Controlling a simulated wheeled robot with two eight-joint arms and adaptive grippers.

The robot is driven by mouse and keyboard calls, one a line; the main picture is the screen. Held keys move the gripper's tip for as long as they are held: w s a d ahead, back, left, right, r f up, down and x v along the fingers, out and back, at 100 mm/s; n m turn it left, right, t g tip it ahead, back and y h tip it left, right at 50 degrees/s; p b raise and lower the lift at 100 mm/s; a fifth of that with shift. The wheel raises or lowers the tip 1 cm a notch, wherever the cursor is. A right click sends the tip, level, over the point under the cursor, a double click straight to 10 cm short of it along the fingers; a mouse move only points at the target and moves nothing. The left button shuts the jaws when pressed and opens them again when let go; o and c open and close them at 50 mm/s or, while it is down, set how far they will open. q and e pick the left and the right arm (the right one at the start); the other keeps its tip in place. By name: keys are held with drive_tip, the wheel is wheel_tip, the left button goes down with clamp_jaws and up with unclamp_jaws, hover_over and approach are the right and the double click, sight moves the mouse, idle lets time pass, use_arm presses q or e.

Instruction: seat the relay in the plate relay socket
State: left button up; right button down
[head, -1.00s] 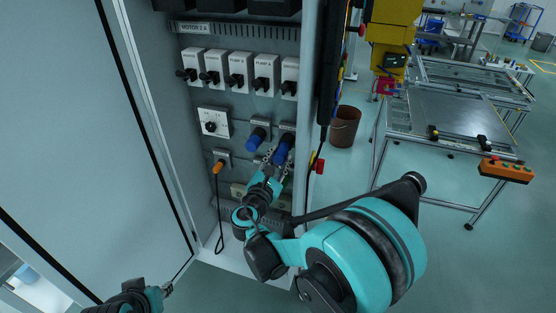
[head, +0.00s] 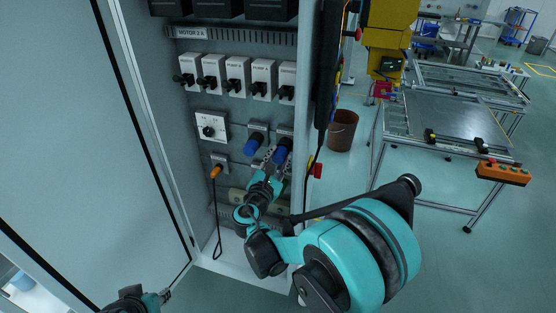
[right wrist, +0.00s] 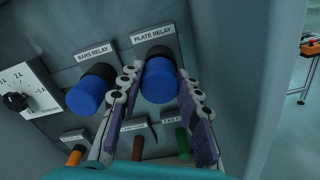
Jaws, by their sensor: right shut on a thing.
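The plate relay (right wrist: 161,82) is a blue cylinder with a dark base, under the PLATE RELAY label (right wrist: 154,36) in the right wrist view. It also shows in the head view (head: 283,150). My right gripper (right wrist: 158,78) has its purple-padded fingers on either side of the blue body and is shut on it; it also shows in the head view (head: 274,163). The dark base meets the socket at the panel; how deep it sits, I cannot tell. My left gripper (head: 158,298) is at the bottom left edge of the head view, partly cut off, away from the panel.
A matching blue relay (right wrist: 87,92) stands close on the left under the BARS RELAY label. A dial (head: 211,128), an orange-ended cable (head: 217,171) and a row of pump switches (head: 237,75) are on the panel. The cabinet's right edge is close to my right arm.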

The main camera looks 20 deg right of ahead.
drive_tip(key=shift+w+d, duration=0.2)
drive_tip(key=c, duration=1)
unclamp_jaws()
drive_tip(key=v, duration=1.2)
